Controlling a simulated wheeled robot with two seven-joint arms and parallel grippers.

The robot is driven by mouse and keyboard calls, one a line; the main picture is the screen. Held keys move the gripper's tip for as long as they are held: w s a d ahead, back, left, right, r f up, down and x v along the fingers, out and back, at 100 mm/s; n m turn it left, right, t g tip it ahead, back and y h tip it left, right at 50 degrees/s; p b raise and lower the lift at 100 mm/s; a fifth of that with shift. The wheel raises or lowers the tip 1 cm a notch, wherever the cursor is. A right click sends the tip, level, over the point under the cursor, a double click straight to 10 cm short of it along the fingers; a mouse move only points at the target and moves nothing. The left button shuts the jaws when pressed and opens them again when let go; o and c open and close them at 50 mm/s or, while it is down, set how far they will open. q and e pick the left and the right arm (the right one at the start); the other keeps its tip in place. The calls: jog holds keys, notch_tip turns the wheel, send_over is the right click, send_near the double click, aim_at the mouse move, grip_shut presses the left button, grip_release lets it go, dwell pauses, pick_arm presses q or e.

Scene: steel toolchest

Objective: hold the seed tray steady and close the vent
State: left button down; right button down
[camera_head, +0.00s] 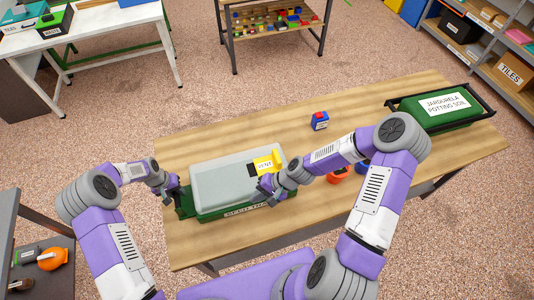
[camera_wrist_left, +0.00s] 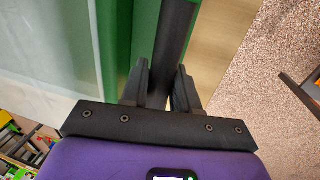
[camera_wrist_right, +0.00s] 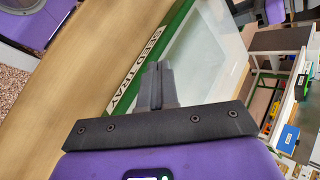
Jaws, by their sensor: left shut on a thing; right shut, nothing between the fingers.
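The seed tray (camera_head: 236,211) sits on the wooden table, green with a pale translucent lid (camera_head: 222,180). Its lettered front side shows in the right wrist view (camera_wrist_right: 140,68). The yellow vent flap (camera_head: 268,163) is at the lid's right end, with a dark patch beside it; its exact angle is unclear. My left gripper (camera_head: 175,191) is shut on the dark handle bar (camera_wrist_left: 177,35) at the tray's left end; its fingers (camera_wrist_left: 160,88) flank the bar. My right gripper (camera_head: 268,189) is shut and empty, near the lid's right end just in front of the vent; its fingertips (camera_wrist_right: 158,75) are together.
A small blue and red object (camera_head: 320,121) stands behind the tray. An orange item (camera_head: 338,174) and a blue item (camera_head: 362,163) lie to the right, partly behind my right arm. The table's back left is clear.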

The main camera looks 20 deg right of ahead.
pick_arm(q)
jog(key=shift+s+d+f, duration=0.15)
jog(key=shift+s+f, duration=0.1)
jog(key=shift+s, duration=0.05)
pick_arm(e)
jog(key=w+d+r, duration=0.1)
jog(key=d, duration=0.2)
jog(key=w+d+r+n+t, duration=0.1)
jog(key=w+d, duration=0.1)
jog(key=d, duration=0.1)
jog(key=w+d+r+n, duration=0.1)
jog(key=w+d+r, duration=0.1)
jog(key=d, duration=0.1)
jog(key=shift+w+t, duration=0.15)
jog(key=shift+t, duration=0.25)
jog(key=w+d+r+n+t+h, duration=0.1)
jog(key=d+r+n, duration=0.2)
jog(key=d, duration=0.4)
jog(key=w+d+r+n+h, duration=0.1)
jog(key=d+r+n+h, duration=0.15)
jog(key=d, duration=0.55)
jog(key=shift+n+y, duration=0.35)
jog(key=shift+y, duration=0.1)
jog(key=w+a+f, duration=0.1)
jog(key=a+f, duration=0.1)
jog(key=w+a+f, duration=0.1)
jog(key=a+f, duration=0.2)
jog(key=w+a+f, duration=0.2)
jog(key=shift+a+f, duration=0.2)
jog(key=shift+a, duration=0.55)
